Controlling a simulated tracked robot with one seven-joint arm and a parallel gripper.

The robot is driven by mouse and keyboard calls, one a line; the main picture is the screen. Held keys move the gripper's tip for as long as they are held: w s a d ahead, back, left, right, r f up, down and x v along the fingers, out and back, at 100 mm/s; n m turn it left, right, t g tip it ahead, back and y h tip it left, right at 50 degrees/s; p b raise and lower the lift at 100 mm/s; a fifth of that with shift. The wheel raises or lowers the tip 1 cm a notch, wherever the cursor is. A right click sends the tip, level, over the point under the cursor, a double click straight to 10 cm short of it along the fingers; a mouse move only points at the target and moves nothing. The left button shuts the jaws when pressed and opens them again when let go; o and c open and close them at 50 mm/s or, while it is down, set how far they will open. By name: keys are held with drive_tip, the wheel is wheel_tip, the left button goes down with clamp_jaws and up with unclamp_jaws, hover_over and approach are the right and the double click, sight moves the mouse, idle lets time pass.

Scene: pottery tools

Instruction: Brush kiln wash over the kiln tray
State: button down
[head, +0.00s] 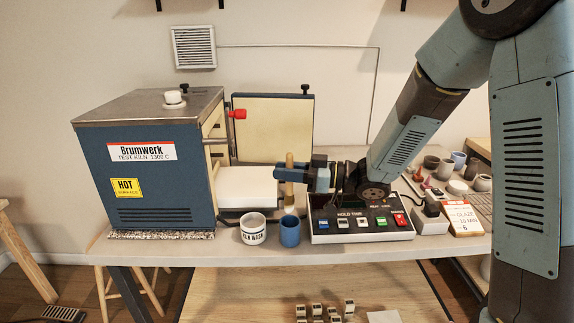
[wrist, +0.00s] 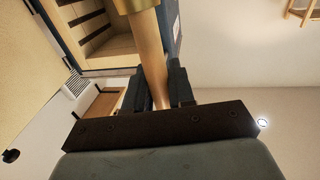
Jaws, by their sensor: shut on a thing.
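My gripper (head: 288,174) is shut on a brush with a pale wooden handle (head: 289,160), held about upright. The handle also shows between the fingers in the wrist view (wrist: 152,65), with a brass-coloured band at the picture's top edge. The white kiln tray (head: 247,188) lies flat in front of the kiln's opening, just left of my gripper. The white kiln wash cup (head: 253,231) stands at the table's front edge. A blue cup (head: 290,233) stands right of it, below the brush; whether the brush touches it cannot be told.
The blue kiln (head: 165,165) stands at left, marked hot, with its door (head: 274,130) open behind the tray. A control box with buttons (head: 360,222) sits right of the cups, below my arm. Small pots and a timer card (head: 462,218) crowd the right side.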

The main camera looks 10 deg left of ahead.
sight(293, 201)
drive_tip(key=shift+f, duration=4.4)
drive_tip(key=c, duration=0.9)
unclamp_jaws()
